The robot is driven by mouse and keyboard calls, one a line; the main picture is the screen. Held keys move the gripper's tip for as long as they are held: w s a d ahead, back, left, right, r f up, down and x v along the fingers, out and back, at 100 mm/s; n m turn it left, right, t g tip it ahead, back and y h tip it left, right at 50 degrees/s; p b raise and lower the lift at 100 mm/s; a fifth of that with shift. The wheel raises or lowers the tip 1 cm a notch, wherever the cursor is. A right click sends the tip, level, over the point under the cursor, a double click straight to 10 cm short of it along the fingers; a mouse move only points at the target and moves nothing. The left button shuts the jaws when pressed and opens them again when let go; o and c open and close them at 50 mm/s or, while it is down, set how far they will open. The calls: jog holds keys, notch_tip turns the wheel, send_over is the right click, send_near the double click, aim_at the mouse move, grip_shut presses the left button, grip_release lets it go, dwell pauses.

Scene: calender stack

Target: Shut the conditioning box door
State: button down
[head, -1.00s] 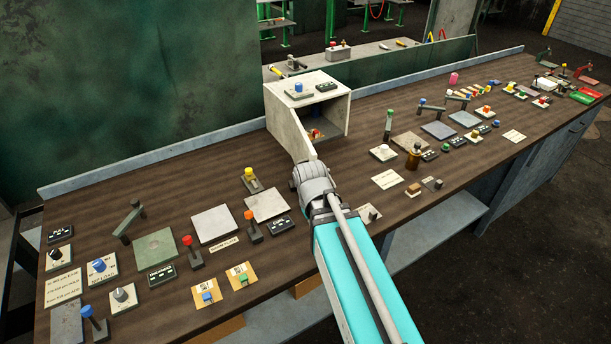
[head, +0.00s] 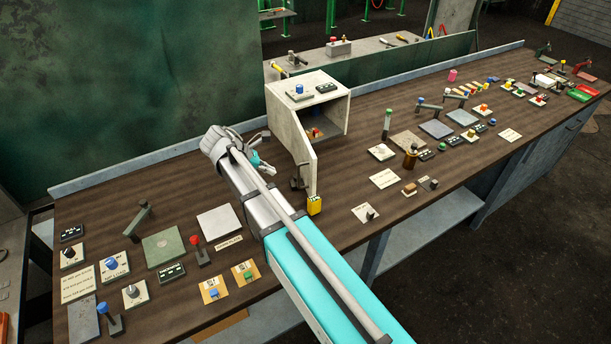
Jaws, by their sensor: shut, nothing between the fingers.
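The conditioning box (head: 308,84) is a pale, worn box on the workbench. Its front is open and a small red item shows inside. Its door (head: 293,146) is a pale panel hinged at the box's left front edge. It stands ajar, swung out toward the bench's front. A dark handle (head: 298,182) sits on the door's left-facing side, near the lower front. My gripper (head: 261,150) is left of the door, above the bench, partly hidden by my wrist. It looks empty, and I see no contact with the door.
A yellow block (head: 314,204) stands near the bench's front edge by the door's free edge. Plates, knobs and levers crowd the left bench (head: 163,246) and the far right. Some bare wood (head: 345,178) lies right of the door.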

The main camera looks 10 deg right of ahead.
jog(key=shift+w, duration=0.1)
dwell(0.5)
jog(key=b, duration=0.7)
send_near(312, 182)
jog(key=x, duration=0.4)
jog(key=a+f+x, duration=0.1)
jog(key=x, duration=0.1)
jog(key=shift+w, duration=0.15)
jog(key=shift+d, duration=0.75)
jog(key=shift+n, duration=0.3)
